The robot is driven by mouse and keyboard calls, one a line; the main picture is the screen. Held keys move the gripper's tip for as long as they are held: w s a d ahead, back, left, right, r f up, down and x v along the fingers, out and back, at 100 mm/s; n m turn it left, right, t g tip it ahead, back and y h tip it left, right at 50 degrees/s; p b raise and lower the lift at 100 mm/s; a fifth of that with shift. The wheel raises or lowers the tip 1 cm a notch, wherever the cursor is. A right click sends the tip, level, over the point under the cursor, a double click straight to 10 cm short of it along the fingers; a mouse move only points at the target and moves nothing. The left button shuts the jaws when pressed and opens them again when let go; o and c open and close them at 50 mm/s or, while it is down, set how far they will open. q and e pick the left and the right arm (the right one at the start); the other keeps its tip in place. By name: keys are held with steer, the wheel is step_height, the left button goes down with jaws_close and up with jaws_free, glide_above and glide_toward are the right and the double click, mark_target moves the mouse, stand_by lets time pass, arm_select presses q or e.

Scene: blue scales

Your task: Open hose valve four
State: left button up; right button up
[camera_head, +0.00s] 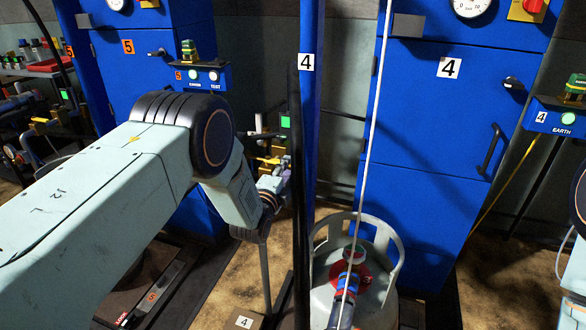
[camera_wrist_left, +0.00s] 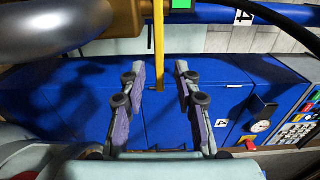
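The hose valve's yellow lever (camera_head: 268,160) is beside the blue post marked 4 (camera_head: 306,62), in front of my left wrist. In the left wrist view the yellow lever (camera_wrist_left: 158,40) hangs straight down from a brass-coloured valve body (camera_wrist_left: 118,18). My left gripper (camera_wrist_left: 160,68) is open, and the lever's lower part shows between its two fingers. No contact with either finger is visible. In the head view my left gripper (camera_head: 272,190) is small and partly hidden by a dark upright hose.
A grey gas cylinder (camera_head: 325,268) with a red valve stands right of the post. A thin pale line (camera_head: 376,90) runs down to it. A blue cabinet marked 4 (camera_head: 425,130) stands behind. A silvery pipe (camera_wrist_left: 50,25) lies beside the valve.

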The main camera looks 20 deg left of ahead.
arm_select(q)
steer(key=shift+w+d+b, duration=0.15)
steer(key=shift+w+b, duration=0.35)
steer(key=shift+w, duration=1.1)
steer(key=shift+c, duration=0.2)
jaws_close()
